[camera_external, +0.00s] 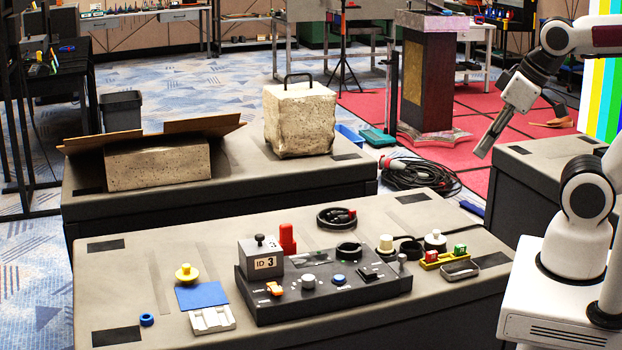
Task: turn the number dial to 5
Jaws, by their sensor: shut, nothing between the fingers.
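A grey box with a black knob on top and a label reading "ID 3" (264,264) stands at the left end of a dark control panel (370,300) on the front table. It appears to be the number dial, and it shows 3. My gripper (482,154) is shut and empty. It points down and hangs in the air at the upper right, well away from the panel and the dial.
The panel also bears an orange switch (274,288), a white knob (308,281) and a blue button (339,280). A red block (288,239) stands just behind the dial. A yellow knobbed piece (187,273) and blue pad (202,296) lie left.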

